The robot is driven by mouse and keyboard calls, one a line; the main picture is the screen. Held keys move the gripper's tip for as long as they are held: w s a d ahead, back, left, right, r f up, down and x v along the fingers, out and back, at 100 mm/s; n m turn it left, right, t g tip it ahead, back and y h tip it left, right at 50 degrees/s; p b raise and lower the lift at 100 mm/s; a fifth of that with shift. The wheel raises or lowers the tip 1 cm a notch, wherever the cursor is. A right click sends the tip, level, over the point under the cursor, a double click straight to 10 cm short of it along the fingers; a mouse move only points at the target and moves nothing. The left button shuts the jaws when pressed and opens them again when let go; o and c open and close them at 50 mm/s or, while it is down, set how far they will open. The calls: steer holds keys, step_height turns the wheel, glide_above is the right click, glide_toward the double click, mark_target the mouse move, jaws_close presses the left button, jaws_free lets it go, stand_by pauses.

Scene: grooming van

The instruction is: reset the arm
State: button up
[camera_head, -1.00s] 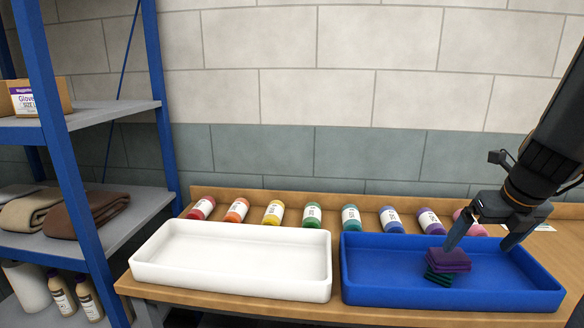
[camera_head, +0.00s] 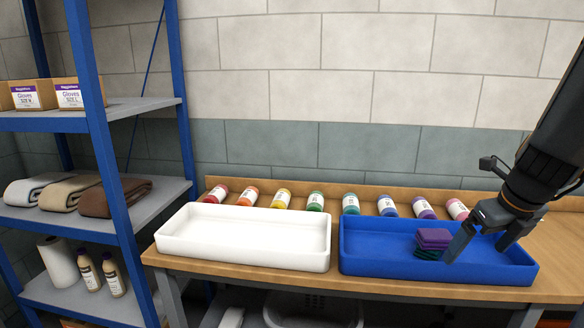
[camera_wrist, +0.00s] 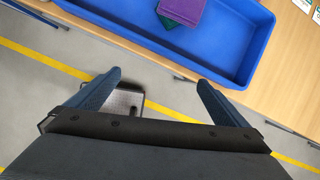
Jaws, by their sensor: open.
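My gripper (camera_head: 482,248) is open and empty at the right of the head view, in front of the right part of the blue tray. In the wrist view the two fingers (camera_wrist: 160,85) are spread apart over the floor and the table's front edge, with nothing between them. The blue tray (camera_head: 385,268) stands on the wooden table. It holds a small stack of purple cloths (camera_head: 433,237) on green cloths (camera_head: 428,254). The purple cloth also shows at the top of the wrist view (camera_wrist: 182,10).
A white empty tray (camera_head: 240,255) stands left of the blue one. Several coloured bottles (camera_head: 315,201) lie in a row along the back. A blue-framed shelf (camera_head: 90,125) with glove boxes, towels and bottles stands at the left. A white basket (camera_head: 312,312) is under the table.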

steer(key=s+a+f+n+g, duration=0.1)
steer(key=s+a+f+n, duration=0.1)
steer(key=a+n, duration=0.6)
steer(key=s+a+f+n+g, duration=0.1)
steer(key=s+a+f+n, duration=0.1)
steer(key=a+n, duration=0.7)
steer(key=s+a+f+n+g, duration=0.1)
steer(key=a+f+n, duration=0.3)
steer(key=n, duration=1.4)
steer(key=shift+s+a+f+y, duration=0.3)
steer(key=shift+s+a+f, duration=0.1)
steer(key=shift+a, duration=1.95)
